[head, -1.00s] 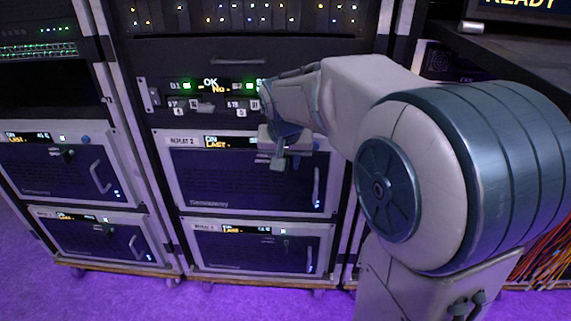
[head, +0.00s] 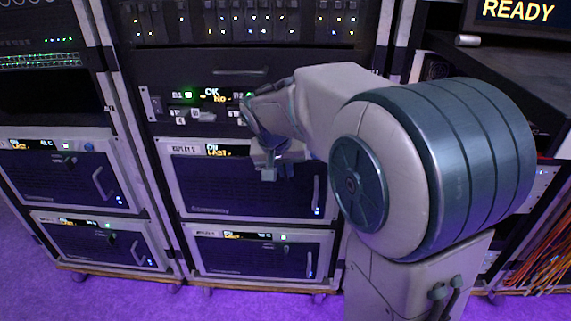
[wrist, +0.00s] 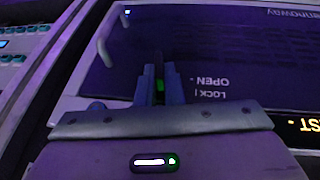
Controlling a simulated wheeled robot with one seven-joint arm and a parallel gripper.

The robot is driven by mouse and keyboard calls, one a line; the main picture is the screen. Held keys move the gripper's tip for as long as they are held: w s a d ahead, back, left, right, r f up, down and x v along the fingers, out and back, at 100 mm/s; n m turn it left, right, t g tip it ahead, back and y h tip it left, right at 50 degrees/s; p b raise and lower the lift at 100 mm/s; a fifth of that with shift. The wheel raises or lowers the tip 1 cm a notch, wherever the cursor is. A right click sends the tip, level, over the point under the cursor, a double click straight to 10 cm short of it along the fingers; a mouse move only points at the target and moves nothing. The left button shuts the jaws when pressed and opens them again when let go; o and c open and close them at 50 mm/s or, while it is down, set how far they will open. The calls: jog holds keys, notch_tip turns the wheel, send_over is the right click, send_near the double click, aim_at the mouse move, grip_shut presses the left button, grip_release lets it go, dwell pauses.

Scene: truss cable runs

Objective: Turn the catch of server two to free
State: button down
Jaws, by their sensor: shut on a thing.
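The server with the label ending in 2 (head: 205,195) is the upper dark-blue unit in the middle rack, with a pale frame. My gripper (head: 270,170) is at its upper right front in the head view and hides the catch there. In the wrist view my gripper (wrist: 159,85) is shut on the catch (wrist: 159,72), a narrow dark piece between the fingers with green low down. It appears to run up and down in the picture. Upside-down markings, LOCK with an upright stroke and OPEN (wrist: 205,82) with a flat stroke, are beside it.
A pale pull handle (wrist: 105,42) shows beyond the fingers on the left. A small amber display (wrist: 308,127) is at the right. My arm covers the right of the rack.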

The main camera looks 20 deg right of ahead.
jog(key=shift+w+a+f+n+g+h+p, duration=0.1)
jog(key=shift+a+f+n+g+h+p, duration=0.45)
jog(key=shift+h, duration=1.95)
jog(key=shift+w+d+n+g+h+p, duration=0.1)
jog(key=shift+n+h+p, duration=0.85)
jog(key=shift+h, duration=1.55)
jog(key=shift+a+f+n+g+h+p, duration=0.4)
jog(key=shift+h+p, duration=0.6)
jog(key=shift+h, duration=1.5)
jog(key=shift+d+r, duration=0.1)
jog(key=c, duration=1.6)
grip_release()
jog(key=shift+o, duration=0.2)
jog(key=s+a+p, duration=0.1)
jog(key=a+p, duration=0.2)
jog(key=a, duration=1)
jog(key=shift+a, duration=0.35)
